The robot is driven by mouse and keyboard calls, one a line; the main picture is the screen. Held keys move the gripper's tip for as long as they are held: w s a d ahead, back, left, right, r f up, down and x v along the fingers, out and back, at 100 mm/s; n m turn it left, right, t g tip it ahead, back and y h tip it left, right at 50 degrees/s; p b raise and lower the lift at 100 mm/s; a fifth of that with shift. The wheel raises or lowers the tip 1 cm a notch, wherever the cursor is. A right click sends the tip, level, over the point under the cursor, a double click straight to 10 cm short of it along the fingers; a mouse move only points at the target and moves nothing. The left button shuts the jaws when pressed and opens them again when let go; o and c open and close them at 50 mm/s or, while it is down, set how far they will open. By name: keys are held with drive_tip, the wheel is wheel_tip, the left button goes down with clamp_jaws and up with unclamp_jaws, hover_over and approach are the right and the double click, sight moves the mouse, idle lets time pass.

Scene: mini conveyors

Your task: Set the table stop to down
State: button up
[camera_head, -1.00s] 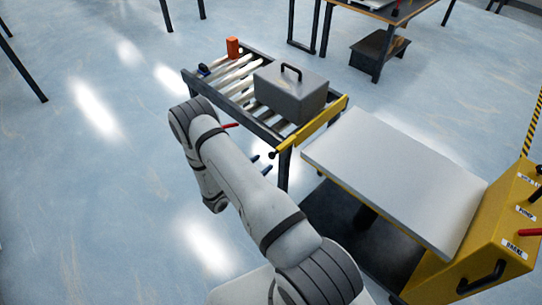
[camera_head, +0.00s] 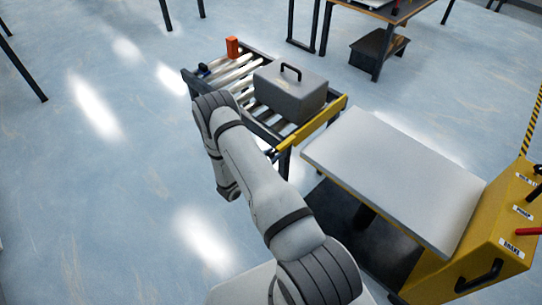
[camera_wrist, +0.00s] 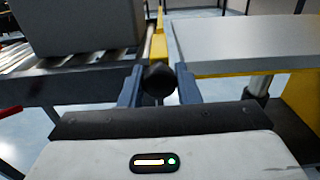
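A yellow bar (camera_head: 312,127) runs along the near right end of the roller table (camera_head: 190,84), looking like the table stop; it also shows in the wrist view (camera_wrist: 158,46). It looks raised along the table's end. A round black knob (camera_wrist: 158,78) sits at its near end. My gripper (camera_wrist: 159,88) has its two blue fingers apart, one on each side of the knob. I cannot tell whether the fingers touch it. In the head view my arm mostly hides the gripper and the knob.
A grey case with a handle (camera_head: 290,92) sits on the rollers beside the bar. An orange cylinder (camera_head: 232,47) stands at the far end. A lift table (camera_head: 390,175) with a yellow lever box (camera_head: 505,235) stands close on the right. A red lever (camera_wrist: 10,111) shows at left. Floor at left is clear.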

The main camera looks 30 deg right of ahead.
clamp_jaws()
wheel_tip(320, 180, down, 7)
drive_tip(key=b, duration=0.6)
drive_tip(key=shift+r, duration=0.15)
drive_tip(key=o, duration=0.5)
unclamp_jaws()
